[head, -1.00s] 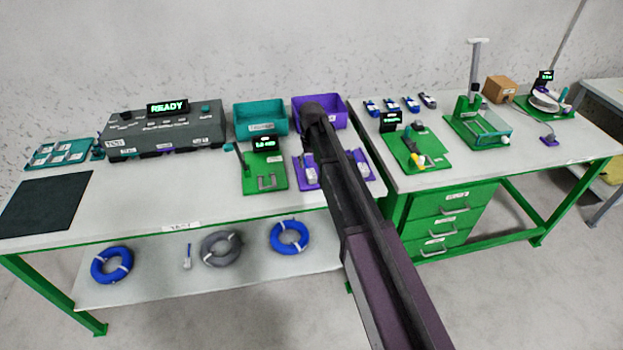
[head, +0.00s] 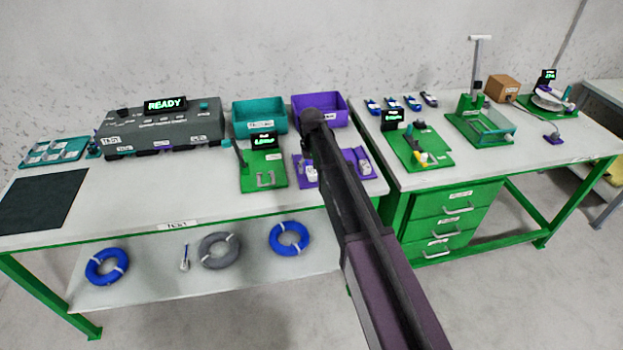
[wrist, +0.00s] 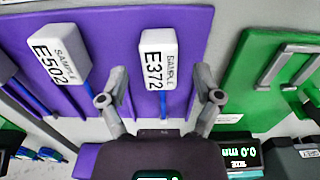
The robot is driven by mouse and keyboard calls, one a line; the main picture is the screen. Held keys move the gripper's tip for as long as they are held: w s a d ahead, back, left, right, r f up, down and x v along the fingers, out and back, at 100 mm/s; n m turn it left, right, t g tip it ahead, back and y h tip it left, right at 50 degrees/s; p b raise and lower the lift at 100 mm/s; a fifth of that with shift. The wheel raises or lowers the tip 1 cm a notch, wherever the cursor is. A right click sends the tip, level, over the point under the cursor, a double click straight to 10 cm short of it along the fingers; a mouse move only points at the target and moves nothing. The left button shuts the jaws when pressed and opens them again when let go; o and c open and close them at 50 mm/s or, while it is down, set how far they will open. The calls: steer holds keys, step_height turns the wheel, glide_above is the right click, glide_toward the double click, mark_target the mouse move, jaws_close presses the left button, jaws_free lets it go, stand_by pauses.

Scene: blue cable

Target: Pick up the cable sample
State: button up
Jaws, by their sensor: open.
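In the wrist view a white block marked SAMPLE E372 (wrist: 158,60) lies on a purple board (wrist: 110,25), with a blue cable running from it toward my gripper. My gripper (wrist: 161,98) is open, with one finger on each side of that sample's lower end and a gap on both sides. A second block marked SAMPLE E502 (wrist: 60,55) lies to the left, outside the fingers. In the head view the purple board (head: 350,157) is partly covered by my arm. White sample blocks show on its left (head: 312,173) and right (head: 365,167). My gripper is hidden there.
A green fixture (head: 262,178) with a display stands left of the purple board; its green plate also edges the wrist view (wrist: 250,75). Teal (head: 260,117) and purple (head: 335,110) bins stand behind. The right bench (head: 560,145) holds more green fixtures.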

steer(key=shift+f+b, duration=0.3)
steer(key=shift+f, duration=0.3)
jaws_close()
stand_by(0.3)
